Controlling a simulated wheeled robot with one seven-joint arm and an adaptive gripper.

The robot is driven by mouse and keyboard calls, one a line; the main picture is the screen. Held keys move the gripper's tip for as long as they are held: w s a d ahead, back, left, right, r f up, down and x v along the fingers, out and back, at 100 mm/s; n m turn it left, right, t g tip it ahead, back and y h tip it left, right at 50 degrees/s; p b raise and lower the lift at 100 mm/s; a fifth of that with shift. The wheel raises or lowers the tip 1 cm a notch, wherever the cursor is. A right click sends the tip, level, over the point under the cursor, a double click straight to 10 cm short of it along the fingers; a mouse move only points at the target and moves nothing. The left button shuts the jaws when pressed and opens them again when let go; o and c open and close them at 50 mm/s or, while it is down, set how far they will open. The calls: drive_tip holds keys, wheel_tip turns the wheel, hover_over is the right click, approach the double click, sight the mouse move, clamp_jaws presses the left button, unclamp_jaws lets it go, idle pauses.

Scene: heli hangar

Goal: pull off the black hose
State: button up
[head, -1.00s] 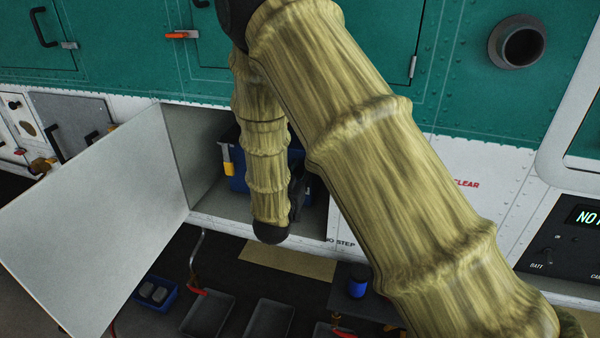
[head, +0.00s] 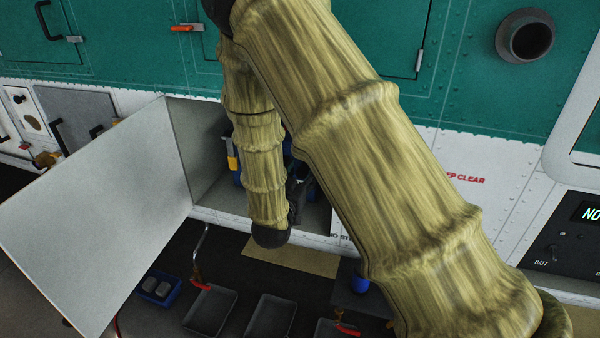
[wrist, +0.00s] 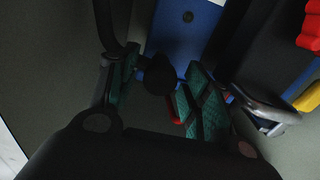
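In the wrist view, the black hose (wrist: 105,22) comes down from the top left and appears to lead to a dark rounded end (wrist: 160,75) in front of a blue box (wrist: 180,30). My gripper (wrist: 162,78) is open, with a green-padded finger on each side of that dark end. I cannot tell whether either pad touches it. In the head view, the blue box (head: 236,172) shows only partly inside an open bay, behind my arm. My gripper (head: 298,190) shows there only as a dark piece; the hose cannot be made out.
The bay's grey door (head: 100,215) stands open at the left. A yellow-and-black item (head: 232,155) is by the box. Red (wrist: 312,25) and yellow (wrist: 308,98) parts lie at the right of the wrist view. Grey trays (head: 210,310) and a blue bin (head: 158,288) sit below.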

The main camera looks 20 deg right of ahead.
drive_tip(key=v, duration=1.1)
drive_tip(key=shift+s+a, duration=0.2)
drive_tip(key=shift+s, duration=0.2)
